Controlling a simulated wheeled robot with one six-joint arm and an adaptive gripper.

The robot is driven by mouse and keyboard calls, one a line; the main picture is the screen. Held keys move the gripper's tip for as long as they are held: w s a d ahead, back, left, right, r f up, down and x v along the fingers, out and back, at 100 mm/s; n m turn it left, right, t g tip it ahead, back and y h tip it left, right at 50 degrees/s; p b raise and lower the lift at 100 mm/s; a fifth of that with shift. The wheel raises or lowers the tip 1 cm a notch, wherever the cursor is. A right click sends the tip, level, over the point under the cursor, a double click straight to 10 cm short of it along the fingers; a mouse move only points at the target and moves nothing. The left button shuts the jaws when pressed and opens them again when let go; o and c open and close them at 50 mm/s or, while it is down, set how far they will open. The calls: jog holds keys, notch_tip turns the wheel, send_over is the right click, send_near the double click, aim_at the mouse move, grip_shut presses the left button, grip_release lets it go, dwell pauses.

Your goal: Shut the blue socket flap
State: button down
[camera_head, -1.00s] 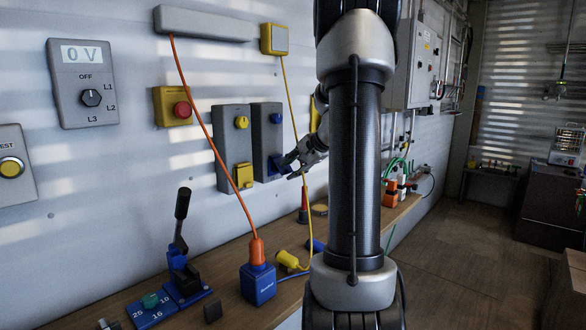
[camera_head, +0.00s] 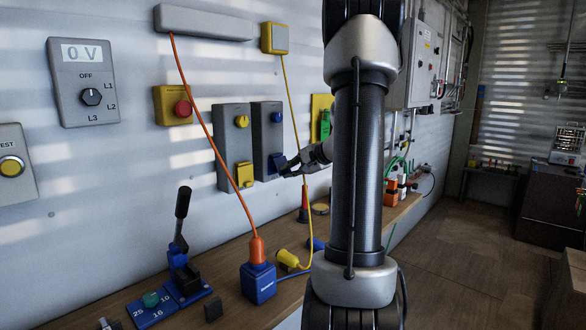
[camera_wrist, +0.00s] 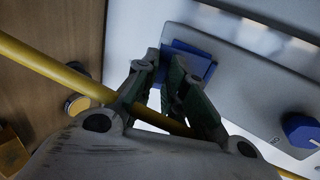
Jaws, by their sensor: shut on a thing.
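The blue socket flap (camera_head: 272,164) is on the lower part of a grey wall box (camera_head: 262,125) with a blue knob (camera_head: 277,117). In the wrist view the flap (camera_wrist: 192,62) stands off the box's face, with its edge at my fingertips. My gripper (camera_head: 285,167) reaches it from the right; in the wrist view my gripper (camera_wrist: 165,68) has its fingers close together with blue between the tips. It appears shut on the flap, though the contact is partly hidden. A yellow cable (camera_wrist: 60,74) crosses the fingers near their base.
A similar grey box (camera_head: 228,150) with a yellow flap (camera_head: 244,175) is just left. An orange cable (camera_head: 208,135) hangs before it. The bench below holds a blue plug block (camera_head: 258,284) and a yellow connector (camera_head: 288,259). My arm hides part of the wall.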

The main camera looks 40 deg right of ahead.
jog(key=shift+w+a+f+t+y, duration=0.15)
jog(key=shift+w+f+t, duration=0.3)
jog(key=shift+t, duration=0.55)
jog(key=shift+w+f+t+y, duration=0.2)
jog(key=shift+w+f+t, duration=0.2)
jog(key=shift+t, duration=0.6)
jog(key=shift+w+a+f+t+y, duration=0.15)
jog(key=shift+w+f+t, duration=0.3)
jog(key=shift+t, duration=0.55)
jog(key=c, duration=1.5)
grip_release()
jog(key=shift+s+d, duration=0.1)
jog(key=s, duration=0.4)
jog(key=s+d, duration=0.1)
jog(key=s, duration=0.7)
jog(key=shift+d, duration=0.35)
